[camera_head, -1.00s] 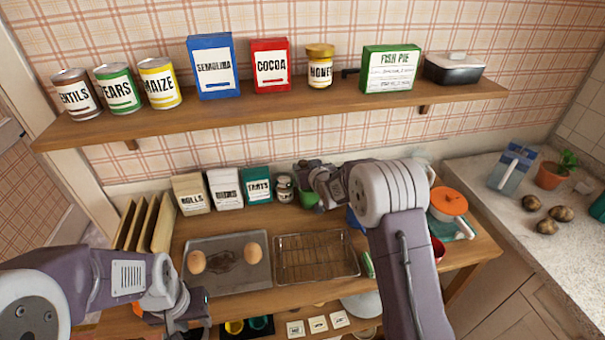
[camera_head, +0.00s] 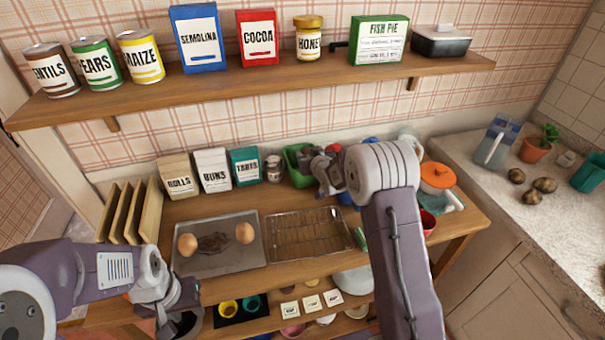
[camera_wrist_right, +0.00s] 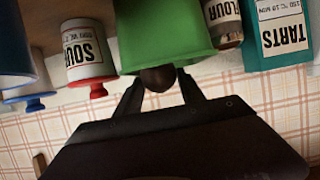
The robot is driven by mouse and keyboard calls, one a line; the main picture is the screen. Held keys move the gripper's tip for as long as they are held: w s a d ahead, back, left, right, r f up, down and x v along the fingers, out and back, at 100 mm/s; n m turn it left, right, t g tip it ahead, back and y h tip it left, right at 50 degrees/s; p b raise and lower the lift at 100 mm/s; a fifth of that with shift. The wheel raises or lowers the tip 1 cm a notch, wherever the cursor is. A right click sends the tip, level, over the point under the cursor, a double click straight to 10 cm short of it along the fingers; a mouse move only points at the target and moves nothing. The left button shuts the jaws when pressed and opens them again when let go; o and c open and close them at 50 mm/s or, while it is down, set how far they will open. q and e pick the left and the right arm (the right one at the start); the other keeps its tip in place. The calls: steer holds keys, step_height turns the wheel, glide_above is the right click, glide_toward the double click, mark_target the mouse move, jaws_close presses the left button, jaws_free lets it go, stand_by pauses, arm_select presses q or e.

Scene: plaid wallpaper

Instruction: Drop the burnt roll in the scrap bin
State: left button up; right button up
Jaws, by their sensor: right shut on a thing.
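The burnt roll (camera_wrist_right: 157,79) is dark brown and sits between the fingertips of my right gripper (camera_wrist_right: 160,84), which is shut on it. In the upside-down right wrist view, the roll overlaps the rim of a green tub (camera_wrist_right: 165,30); I cannot tell whether it is over the opening. No label shows on this tub, which looks like the scrap bin. In the head view the green tub (camera_head: 296,155) stands at the back, just left of my right wrist, which partly covers it. My left gripper (camera_head: 172,318) is low at the front left, its fingers unclear.
A baking tray (camera_head: 217,262) holds two brown rolls (camera_head: 187,244) with a dark patch between them. A wire rack (camera_head: 305,238) is empty. The shelf (camera_head: 250,82) is above.

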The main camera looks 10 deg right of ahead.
steer(key=o, duration=1.4)
steer(key=b+v, duration=0.1)
steer(key=v, duration=0.8)
steer(key=shift+s, duration=0.1)
